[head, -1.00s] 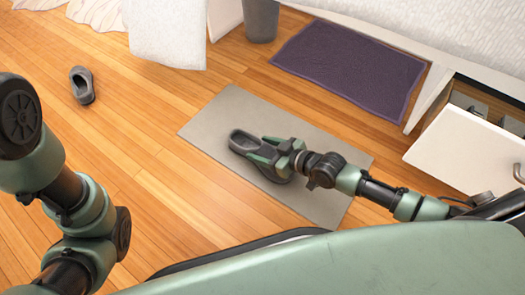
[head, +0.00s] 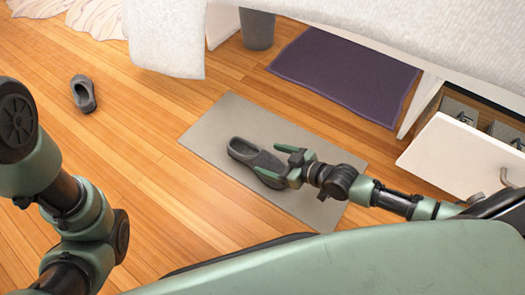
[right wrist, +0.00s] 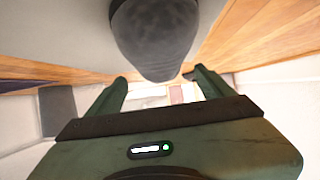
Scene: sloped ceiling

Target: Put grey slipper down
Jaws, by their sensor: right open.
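A grey slipper (head: 250,153) lies on the grey mat (head: 215,128) on the floor, its open heel end toward the upper left. My right gripper (head: 282,164) is open at the slipper's toe end, with its fingers apart. In the right wrist view the slipper's rounded end (right wrist: 155,35) shows beyond the open fingers (right wrist: 155,88), not clamped between them. A second grey slipper (head: 83,93) lies on the bare wood floor at the upper left. My left arm shows at the left edge, but its gripper is out of view.
A purple mat (head: 345,72) lies beyond the grey mat. A grey bin (head: 257,29) stands at the top. An open white drawer (head: 460,155) with things inside juts out at the right, close to my right arm. The wood floor at left is largely clear.

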